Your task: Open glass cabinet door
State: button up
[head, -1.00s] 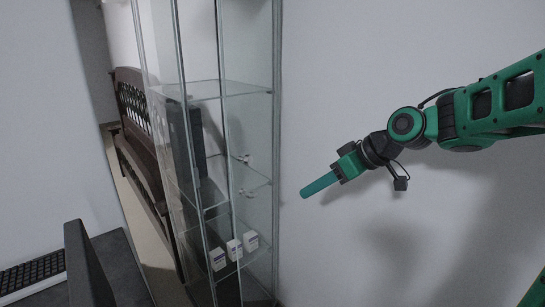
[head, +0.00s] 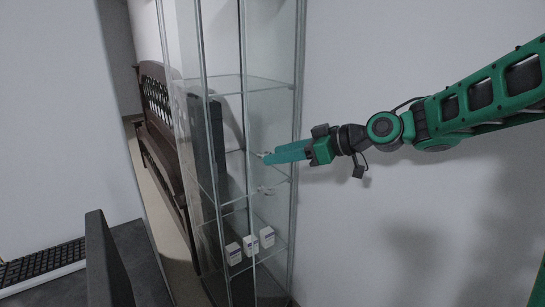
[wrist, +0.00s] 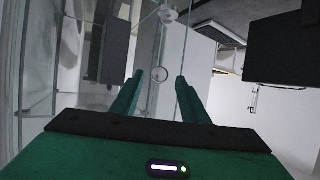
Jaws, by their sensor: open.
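The glass cabinet (head: 222,85) stands at centre-left in the head view, tall and narrow with metal edges and glass shelves. Small pale fittings show on its right side, one by my fingertips and a lower one (head: 266,188). My gripper (head: 267,157) reaches in from the right, its teal fingers close to the upper fitting. In the wrist view my gripper (wrist: 160,79) is open, with a small round ring-like fitting (wrist: 160,75) showing between the fingertips. Another fitting (wrist: 168,14) shows above it. Whether the fingers touch the glass or a fitting I cannot tell. The door looks closed.
Several small white boxes (head: 251,243) stand on a low cabinet shelf. A dark wooden bench (head: 158,110) is behind the cabinet at left. A desk with a keyboard (head: 40,264) is at lower left. The wall to the right is bare.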

jog(key=shift+x, duration=1.1)
